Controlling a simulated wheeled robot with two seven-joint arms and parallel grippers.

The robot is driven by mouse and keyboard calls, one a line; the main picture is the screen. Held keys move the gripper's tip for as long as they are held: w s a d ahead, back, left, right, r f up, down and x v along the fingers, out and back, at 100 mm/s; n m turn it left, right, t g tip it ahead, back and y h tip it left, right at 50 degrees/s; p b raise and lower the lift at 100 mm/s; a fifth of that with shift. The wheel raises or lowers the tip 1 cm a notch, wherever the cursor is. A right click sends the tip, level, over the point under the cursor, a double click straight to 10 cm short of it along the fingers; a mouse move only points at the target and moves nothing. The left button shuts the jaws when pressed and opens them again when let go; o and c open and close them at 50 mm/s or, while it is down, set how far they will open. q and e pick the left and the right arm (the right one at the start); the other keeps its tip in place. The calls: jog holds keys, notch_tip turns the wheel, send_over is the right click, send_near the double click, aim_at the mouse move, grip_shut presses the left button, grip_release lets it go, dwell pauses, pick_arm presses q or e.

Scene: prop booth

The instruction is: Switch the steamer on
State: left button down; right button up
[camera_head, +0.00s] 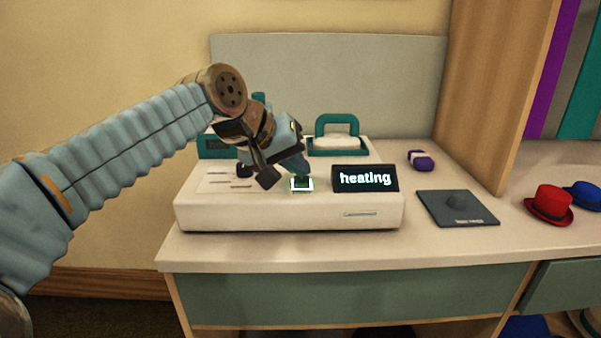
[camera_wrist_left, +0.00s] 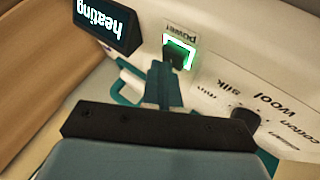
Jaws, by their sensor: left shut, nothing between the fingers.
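The steamer (camera_head: 250,215) is a long white machine on the worktop, with a teal handle at its back. Its black display (camera_head: 365,178) reads "heating"; it also shows in the left wrist view (camera_wrist_left: 106,22). The power switch (camera_head: 301,184) is a green button in a lit white-green frame, left of the display. The switch shows in the left wrist view (camera_wrist_left: 178,52) under the word "power". My left gripper (camera_head: 302,173) is shut and empty, its fingertips right at the switch; I cannot tell if they touch it. My right gripper is not in view.
A fabric dial (camera_wrist_left: 245,118) with "silk", "wool" and "cotton" marks sits beside the switch. Right of the steamer are a purple bundle (camera_head: 420,160) and a dark mat (camera_head: 458,218). A red hat (camera_head: 549,204) and a blue hat (camera_head: 584,194) stand further right. A grey panel (camera_head: 390,85) rises behind.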

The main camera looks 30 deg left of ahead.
aim_at(297, 180)
pick_arm(q)
notch_tip(297, 180, up, 4)
jog(key=p, duration=0.3)
jog(key=shift+r+p, duration=0.1)
jog(key=shift+p, duration=0.3)
jog(key=shift+r, duration=0.95)
dwell(0.5)
